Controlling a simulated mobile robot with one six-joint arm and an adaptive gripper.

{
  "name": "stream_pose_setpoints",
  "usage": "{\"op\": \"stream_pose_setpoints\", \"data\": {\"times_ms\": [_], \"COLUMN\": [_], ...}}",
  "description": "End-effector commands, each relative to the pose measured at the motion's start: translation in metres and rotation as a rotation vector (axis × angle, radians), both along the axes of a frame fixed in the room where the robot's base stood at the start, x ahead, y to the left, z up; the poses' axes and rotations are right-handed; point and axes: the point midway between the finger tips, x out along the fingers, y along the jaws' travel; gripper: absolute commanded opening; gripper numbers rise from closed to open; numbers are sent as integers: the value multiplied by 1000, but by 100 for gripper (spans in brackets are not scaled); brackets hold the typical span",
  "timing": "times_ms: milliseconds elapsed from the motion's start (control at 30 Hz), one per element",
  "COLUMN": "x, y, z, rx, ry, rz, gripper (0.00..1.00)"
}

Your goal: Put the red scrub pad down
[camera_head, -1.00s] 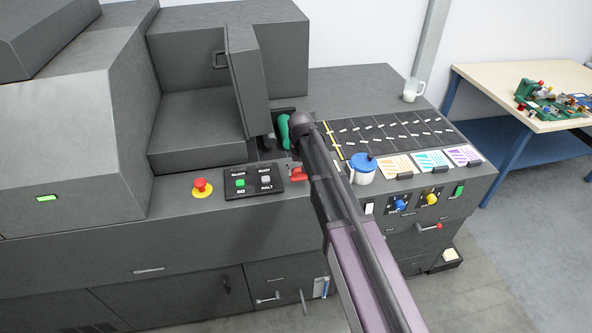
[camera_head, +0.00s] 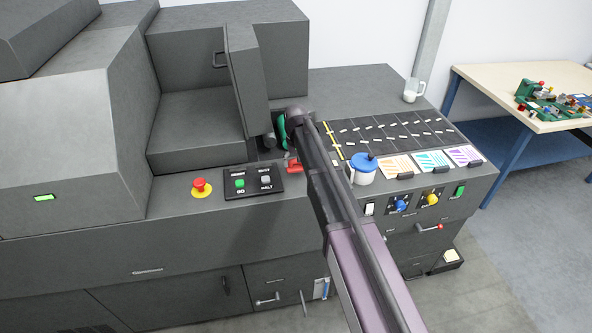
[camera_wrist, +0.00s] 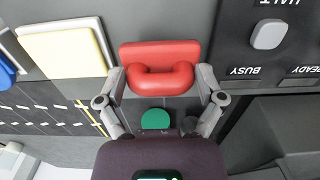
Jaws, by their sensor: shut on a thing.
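The red scrub pad (camera_wrist: 160,60) has a flat block and a thick looped grip, and shows near the top middle of the wrist view. My gripper (camera_wrist: 162,78) is shut on it, with one finger at each side of the looped grip. In the head view the red pad (camera_head: 293,165) shows beside my arm, just right of the button panel (camera_head: 254,183). My arm hides part of it. I cannot tell whether its underside touches the grey machine top.
A cream pad (camera_wrist: 62,54) lies beside the red one in the wrist view. A green part (camera_head: 282,130) stands by the open grey door (camera_head: 248,80). A blue-lidded jar (camera_head: 362,170), coloured cards (camera_head: 429,161) and a red stop button (camera_head: 202,188) are nearby.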

Motion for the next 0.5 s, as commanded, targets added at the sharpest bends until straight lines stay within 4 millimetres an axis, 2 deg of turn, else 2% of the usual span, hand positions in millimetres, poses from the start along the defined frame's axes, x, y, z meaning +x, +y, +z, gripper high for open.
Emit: {"op": "stream_pose_setpoints", "data": {"times_ms": [33, 200, 500], "x": [-1, -1, -1], "y": [0, 0, -1], "z": [-9, -23, -31], "rx": [0, 0, 0], "ry": [0, 0, 0], "rz": [0, 0, 0], "gripper": [30, 30, 30]}}
